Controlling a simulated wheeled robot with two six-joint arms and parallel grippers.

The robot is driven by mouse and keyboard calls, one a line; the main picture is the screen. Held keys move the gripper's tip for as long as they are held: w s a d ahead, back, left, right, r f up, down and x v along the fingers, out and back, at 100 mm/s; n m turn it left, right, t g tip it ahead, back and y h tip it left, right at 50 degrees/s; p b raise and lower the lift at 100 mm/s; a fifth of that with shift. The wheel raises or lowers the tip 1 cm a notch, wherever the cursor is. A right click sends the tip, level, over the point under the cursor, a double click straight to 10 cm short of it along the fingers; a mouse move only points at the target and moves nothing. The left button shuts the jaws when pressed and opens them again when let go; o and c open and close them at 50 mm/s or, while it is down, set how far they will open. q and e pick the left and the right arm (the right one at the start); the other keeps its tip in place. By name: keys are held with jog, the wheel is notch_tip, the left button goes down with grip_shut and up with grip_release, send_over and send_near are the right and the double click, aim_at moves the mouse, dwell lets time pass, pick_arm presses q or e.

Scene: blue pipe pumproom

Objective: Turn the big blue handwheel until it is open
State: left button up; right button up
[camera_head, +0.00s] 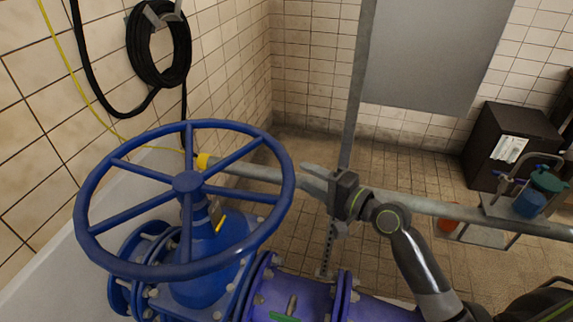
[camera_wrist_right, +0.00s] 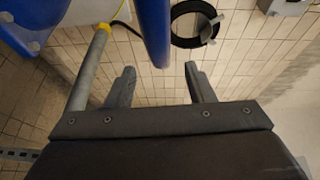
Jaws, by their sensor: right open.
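The big blue handwheel (camera_head: 187,181) sits on top of a blue valve (camera_head: 205,262) at the left of the head view. It has several spokes, and its rim is tilted toward me. My right gripper (camera_head: 304,176) is open and empty, just right of the rim's right side, with its fingers pointing at it. In the right wrist view, the blue rim (camera_wrist_right: 154,35) shows between the two open fingertips (camera_wrist_right: 158,72). I cannot tell whether rim and fingers touch; the jaws are not closed on it. My left gripper is not in view.
A grey pipe with a yellow end (camera_head: 204,161) runs behind the wheel and my right gripper. A grey post (camera_head: 357,90) stands behind the gripper. A black hose coil (camera_head: 158,45) hangs on the left wall. A dark cabinet (camera_head: 512,145) stands at right. Tiled floor lies beyond.

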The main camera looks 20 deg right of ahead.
aim_at(286, 168)
jog(key=x, duration=0.6)
jog(key=shift+a+p, duration=0.15)
jog(key=shift+p, duration=0.25)
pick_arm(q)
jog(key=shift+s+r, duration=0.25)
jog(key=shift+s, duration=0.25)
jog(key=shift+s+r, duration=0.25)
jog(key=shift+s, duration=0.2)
pick_arm(e)
jog(key=shift+w+a+f, duration=0.1)
jog(key=shift+w+a, duration=0.2)
jog(key=shift+w, duration=0.25)
jog(key=shift+c, duration=0.4)
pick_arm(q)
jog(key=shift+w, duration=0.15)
pick_arm(e)
grip_shut()
